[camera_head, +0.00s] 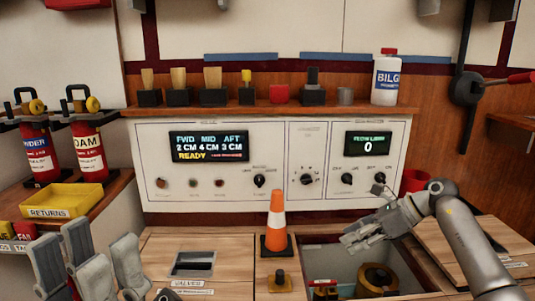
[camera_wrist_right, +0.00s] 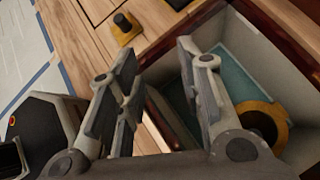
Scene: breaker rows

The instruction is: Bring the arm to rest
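My right arm (camera_head: 465,235) comes in from the right. My left gripper (camera_head: 88,262) is at the lower left, fingers pointing up and spread apart, also empty. It is in front of the left counter and left of the wooden deck.
An orange-white cone (camera_head: 277,222) stands behind a yellow-based black knob (camera_head: 280,281). A yellow ring-shaped part (camera_head: 378,277) sits inside the hatch. A red cup (camera_head: 414,181) is behind my right arm. A yellow returns tray (camera_head: 62,199) and fire extinguishers (camera_head: 88,150) stand left.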

